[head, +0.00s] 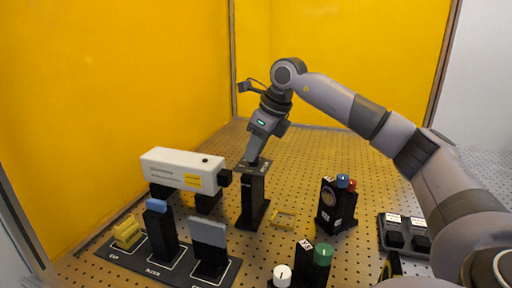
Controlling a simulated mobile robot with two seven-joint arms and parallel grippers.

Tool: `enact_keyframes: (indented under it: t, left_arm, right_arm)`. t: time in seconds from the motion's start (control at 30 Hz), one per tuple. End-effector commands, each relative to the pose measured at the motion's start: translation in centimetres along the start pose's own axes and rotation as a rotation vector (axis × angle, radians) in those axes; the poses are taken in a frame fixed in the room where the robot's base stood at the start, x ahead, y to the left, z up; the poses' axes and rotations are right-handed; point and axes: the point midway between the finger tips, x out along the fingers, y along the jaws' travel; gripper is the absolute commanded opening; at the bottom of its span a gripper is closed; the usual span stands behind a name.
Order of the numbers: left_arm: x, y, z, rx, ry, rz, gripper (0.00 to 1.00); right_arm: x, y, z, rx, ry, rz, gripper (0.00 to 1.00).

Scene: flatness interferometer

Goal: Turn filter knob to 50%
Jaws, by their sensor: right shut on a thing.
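My right gripper (254,156) reaches down onto the top of a black post (251,205) in the middle of the head view. It is shut on a small knob there, which the fingers hide. A dark plate with light markings (242,167) surrounds the fingertips; I cannot read its markings or the knob's setting. I cannot confirm from this view that this is the filter knob. My left gripper is not in view.
A white laser housing (182,169) stands just left of the post. Blue and red knobs (343,181) top a black block at right. A green knob (323,254) and white knob (282,272) are in front. A tray (108,250) holds several parts at front left.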

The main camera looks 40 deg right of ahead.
Motion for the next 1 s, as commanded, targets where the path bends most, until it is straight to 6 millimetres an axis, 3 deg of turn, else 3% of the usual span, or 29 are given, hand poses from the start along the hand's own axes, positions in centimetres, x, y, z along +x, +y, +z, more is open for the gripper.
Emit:
enact_keyframes:
  t: [0.3,0.83,0.87,0.9,0.93,1.0]
  left_arm:
    - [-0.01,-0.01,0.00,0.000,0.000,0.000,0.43]
    - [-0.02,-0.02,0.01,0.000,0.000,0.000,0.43]
    - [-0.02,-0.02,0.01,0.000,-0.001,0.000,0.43]
    - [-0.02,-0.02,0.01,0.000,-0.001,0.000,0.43]
    - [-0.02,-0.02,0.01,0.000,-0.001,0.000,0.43]
    - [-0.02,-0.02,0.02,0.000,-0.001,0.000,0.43]
  right_arm:
    - [-0.11,0.04,0.09,0.112,-0.004,-0.047,0.00]
    - [-0.12,0.05,0.11,0.133,-0.004,-0.055,0.00]
    - [-0.12,0.05,0.11,0.133,-0.004,-0.055,0.30]
    - [-0.12,0.05,0.10,0.133,-0.004,-0.055,0.43]
    - [-0.11,0.05,0.10,0.133,-0.003,-0.055,0.52]
    - [-0.09,0.06,0.09,0.133,-0.003,-0.055,0.52]
